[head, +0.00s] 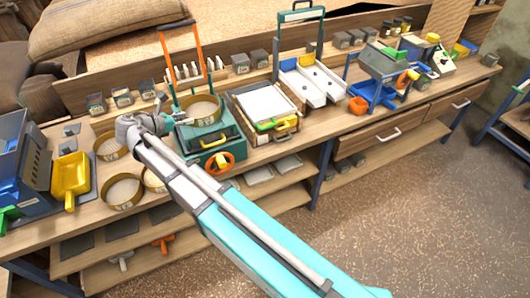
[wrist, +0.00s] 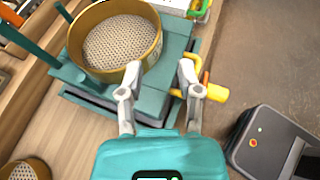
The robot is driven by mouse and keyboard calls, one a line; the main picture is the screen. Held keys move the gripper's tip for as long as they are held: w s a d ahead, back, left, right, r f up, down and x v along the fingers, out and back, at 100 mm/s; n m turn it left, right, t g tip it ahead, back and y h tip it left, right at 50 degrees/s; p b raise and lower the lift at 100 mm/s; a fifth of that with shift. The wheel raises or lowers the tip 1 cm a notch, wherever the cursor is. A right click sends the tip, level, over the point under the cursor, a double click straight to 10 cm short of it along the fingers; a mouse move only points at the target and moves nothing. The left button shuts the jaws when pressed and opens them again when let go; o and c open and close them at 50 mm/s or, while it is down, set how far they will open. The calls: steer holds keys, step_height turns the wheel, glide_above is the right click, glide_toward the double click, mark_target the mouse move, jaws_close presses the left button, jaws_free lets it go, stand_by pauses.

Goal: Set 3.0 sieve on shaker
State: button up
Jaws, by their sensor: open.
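A round brass-coloured sieve (head: 203,122) with a perforated bottom sits on the teal shaker (head: 207,143). In the wrist view the sieve (wrist: 152,53) rests over the left part of the shaker top (wrist: 175,52); I cannot read a size on it. My gripper (wrist: 160,72) is open and empty, with its left fingertip close to the sieve's near rim and its right one over the shaker. Whether the left fingertip touches the rim is unclear. In the head view my gripper (head: 166,117) is just left of the shaker.
Other sieves stand on the bench left of the shaker, one at the back (head: 105,153) and one in front (head: 122,205). A yellow scoop (head: 70,178) lies farther left. An orange upright frame (head: 180,62) rises behind the shaker. A white tray (head: 265,104) is to its right.

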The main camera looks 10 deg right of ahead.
steer(key=s+d+f+m+g+y, duration=0.1)
steer(key=s+d+f+m+g, duration=0.2)
steer(key=d, duration=0.4)
steer(key=s+d+f+m+g+y, duration=0.1)
steer(key=d+f+m+y, duration=0.1)
steer(key=d+m, duration=0.35)
steer(key=s+d+f+m+g+y, duration=0.1)
steer(key=s+d+f+m+g, duration=0.2)
steer(key=d, duration=0.5)
steer(key=s+d+f+m+g+y, duration=0.1)
steer(key=s+d+f+m+y, duration=0.2)
steer(key=m, duration=1.1)
steer(key=s+d+y, duration=0.3)
steer(key=s+d, duration=0.3)
steer(key=shift+d+f, duration=0.15)
steer(key=shift+d, duration=0.15)
